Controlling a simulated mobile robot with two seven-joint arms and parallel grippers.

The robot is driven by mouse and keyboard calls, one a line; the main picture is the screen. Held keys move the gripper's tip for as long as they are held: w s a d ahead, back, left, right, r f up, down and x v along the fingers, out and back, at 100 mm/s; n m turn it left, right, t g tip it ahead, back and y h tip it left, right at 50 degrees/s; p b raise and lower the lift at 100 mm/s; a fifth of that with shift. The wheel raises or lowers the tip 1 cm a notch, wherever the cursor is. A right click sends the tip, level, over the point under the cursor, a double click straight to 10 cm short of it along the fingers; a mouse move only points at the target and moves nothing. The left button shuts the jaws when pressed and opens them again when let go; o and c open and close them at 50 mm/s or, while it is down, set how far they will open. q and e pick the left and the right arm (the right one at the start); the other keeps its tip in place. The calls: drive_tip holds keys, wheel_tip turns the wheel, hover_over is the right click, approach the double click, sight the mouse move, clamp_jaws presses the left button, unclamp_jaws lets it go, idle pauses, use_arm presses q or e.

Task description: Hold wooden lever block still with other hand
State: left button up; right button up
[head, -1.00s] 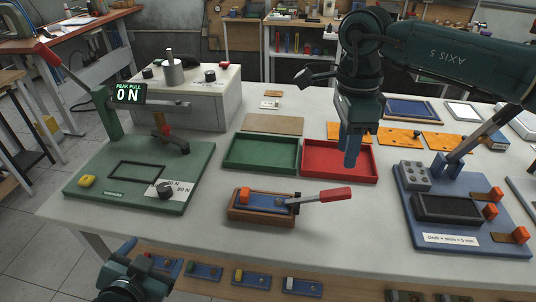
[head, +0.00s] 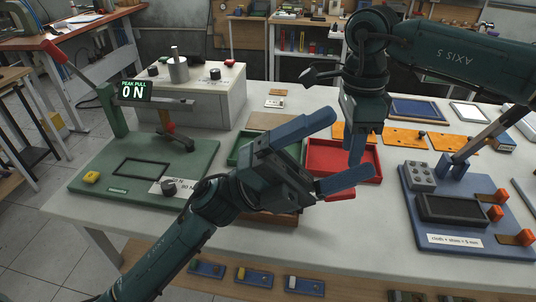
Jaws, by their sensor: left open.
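The wooden lever block (head: 284,219) stands on the table's front middle. My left gripper hides most of it; only a strip of its wooden lower edge and a bit of its red lever handle (head: 341,194) show. My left gripper (head: 346,146) is open and empty, its two blue fingers spread wide and pointing right, above the block in the picture. I cannot tell whether it touches the block. My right gripper (head: 354,156) hangs fingers down in front of the red tray; its fingers are partly overlapped and I cannot tell their gap.
A green tray (head: 235,157) and a red tray (head: 370,179) lie behind the block. A green pull-test stand (head: 85,180) with a "0 N" display (head: 134,91) is at the left. A blue fixture board (head: 428,240) is at the right. Bare table shows in front of the red tray.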

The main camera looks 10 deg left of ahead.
use_arm(q)
drive_tip(key=s+d+f+m+g+y, duration=0.25)
drive_tip(key=d+m+g+y, duration=0.25)
drive_tip(key=m+g, duration=0.25)
drive_tip(key=m+t+y, duration=0.6)
drive_tip(key=m+y, duration=0.2)
drive_tip(key=y, duration=1)
approach(284, 219)
drive_tip(key=w+r, duration=0.1)
drive_tip(key=r, duration=0.1)
drive_tip(key=w+a+r+t+y, duration=0.1)
drive_tip(key=a+r+t+y, duration=0.1)
drive_tip(key=shift+g, duration=0.25)
drive_tip(key=f, duration=1.3)
drive_tip(key=shift+w, duration=0.2)
drive_tip(key=shift+r, duration=0.1)
drive_tip(key=shift+c, duration=0.3)
